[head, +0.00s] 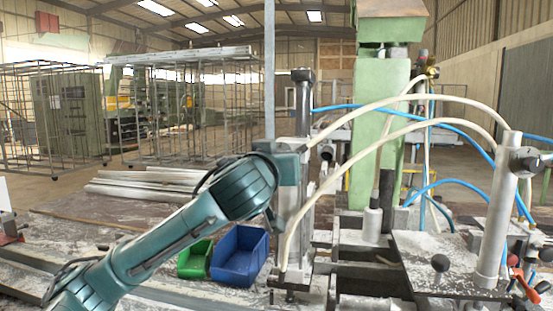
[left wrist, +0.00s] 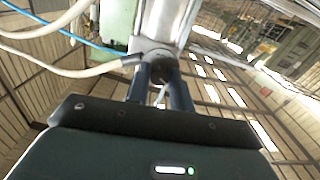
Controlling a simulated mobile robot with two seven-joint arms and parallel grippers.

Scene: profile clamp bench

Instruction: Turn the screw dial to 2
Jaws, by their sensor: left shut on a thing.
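The screw dial (left wrist: 157,56) is a dark round part with a light rim at the end of a grey metal column, in the left wrist view. My left gripper (left wrist: 160,72) has its two dark fingers on either side of it, shut on it. A thin pale strip shows between the fingers. No numbers on the dial can be read. In the head view my left gripper (head: 290,148) is at the upright grey clamp column (head: 293,205), and the dial cannot be made out there. My right gripper is not in view.
A green machine post (head: 378,120) stands right of the column. Pale hoses (head: 400,128) and blue hoses loop close by. A blue bin (head: 239,258) and a green bin (head: 194,260) sit below my left arm. A metal plate with a post (head: 497,215) is at right.

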